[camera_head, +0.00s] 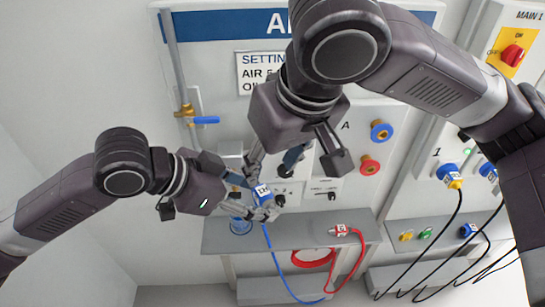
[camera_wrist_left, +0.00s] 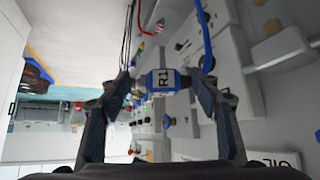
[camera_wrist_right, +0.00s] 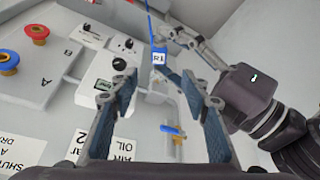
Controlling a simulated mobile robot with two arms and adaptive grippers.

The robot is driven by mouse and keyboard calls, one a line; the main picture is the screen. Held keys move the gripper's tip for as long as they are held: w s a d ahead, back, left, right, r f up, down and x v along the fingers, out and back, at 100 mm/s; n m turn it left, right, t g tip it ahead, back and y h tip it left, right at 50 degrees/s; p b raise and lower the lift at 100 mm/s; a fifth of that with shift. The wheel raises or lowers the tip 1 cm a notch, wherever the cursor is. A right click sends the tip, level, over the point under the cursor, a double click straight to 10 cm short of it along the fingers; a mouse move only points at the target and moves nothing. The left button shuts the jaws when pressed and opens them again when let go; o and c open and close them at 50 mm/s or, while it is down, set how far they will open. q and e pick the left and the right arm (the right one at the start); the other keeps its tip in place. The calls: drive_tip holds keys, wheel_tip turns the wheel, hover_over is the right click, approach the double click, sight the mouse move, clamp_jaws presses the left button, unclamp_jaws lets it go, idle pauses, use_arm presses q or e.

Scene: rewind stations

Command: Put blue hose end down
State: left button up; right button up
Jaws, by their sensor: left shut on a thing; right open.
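The blue hose end (camera_head: 263,193), labelled R1, is held in the air above the grey shelf (camera_head: 290,240). My left gripper (camera_head: 262,200) is shut on it. In the left wrist view the blue hose end (camera_wrist_left: 163,80) lies crosswise between the two fingertips. The blue hose (camera_head: 268,243) hangs from it past the shelf front. My right gripper (camera_head: 290,155) is open and empty, above the left one. In the right wrist view the blue hose end (camera_wrist_right: 160,58) shows beyond the open fingers, apart from them.
A red hose end (camera_head: 340,230) lies on the shelf, with its red hose (camera_head: 313,258) hanging in front. A blue round item (camera_head: 240,225) is at the shelf's left end. The wall panel has a blue knob (camera_head: 381,131) and a red knob (camera_head: 369,166). The shelf middle looks clear.

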sight(261, 190)
drive_tip(key=x, duration=1.1)
drive_tip(key=shift+w+a, duration=0.1)
drive_tip(key=c, duration=1.2)
use_arm(q)
drive_tip(key=o, duration=1.3)
use_arm(e)
clamp_jaws()
